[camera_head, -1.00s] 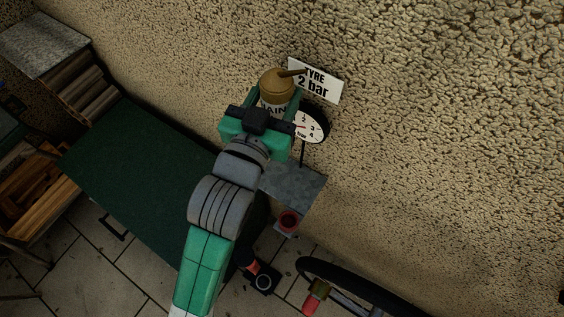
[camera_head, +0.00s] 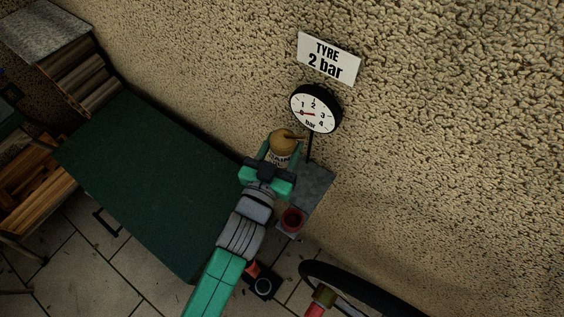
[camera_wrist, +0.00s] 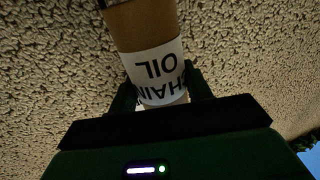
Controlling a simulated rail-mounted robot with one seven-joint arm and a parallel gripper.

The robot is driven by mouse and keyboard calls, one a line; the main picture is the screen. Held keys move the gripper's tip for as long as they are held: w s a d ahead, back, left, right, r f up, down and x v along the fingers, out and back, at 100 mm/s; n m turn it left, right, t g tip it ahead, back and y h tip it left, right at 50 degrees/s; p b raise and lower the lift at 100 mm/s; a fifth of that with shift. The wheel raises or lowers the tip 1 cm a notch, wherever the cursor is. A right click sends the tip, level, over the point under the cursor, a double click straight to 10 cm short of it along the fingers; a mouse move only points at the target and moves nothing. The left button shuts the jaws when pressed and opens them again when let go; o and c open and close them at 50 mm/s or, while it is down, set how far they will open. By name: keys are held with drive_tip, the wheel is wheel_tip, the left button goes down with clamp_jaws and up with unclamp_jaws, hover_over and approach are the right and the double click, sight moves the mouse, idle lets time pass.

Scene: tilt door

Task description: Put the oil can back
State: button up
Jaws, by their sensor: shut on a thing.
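My gripper (camera_head: 281,158) is shut on the can's body, with a finger on either side. In the head view the can looks about upright, in front of the wall and left of the gauge's post. It overlaps the upper left of a small grey shelf (camera_head: 318,181). My gripper hides the can's base, so I cannot tell its height above the shelf.
A round pressure gauge (camera_head: 315,108) stands on a thin post close right of the can, below a "TYRE 2 bar" sign (camera_head: 329,59). A red cup-like thing (camera_head: 292,219) is at the shelf's lower end. A dark green bench top (camera_head: 140,175), clear, lies left. A tyre (camera_head: 345,276) is lower right.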

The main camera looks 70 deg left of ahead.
sight(282, 161)
drive_tip(key=shift+f+b, duration=0.85)
drive_tip(key=shift+f, duration=1.85)
drive_tip(key=shift+f, duration=0.2)
drive_tip(key=o, duration=1.1)
drive_tip(key=shift+r, duration=0.1)
drive_tip(key=shift+d+r, duration=0.1)
drive_tip(key=shift+r, duration=0.05)
drive_tip(key=v, duration=1.1)
drive_tip(key=shift+s+d, duration=0.3)
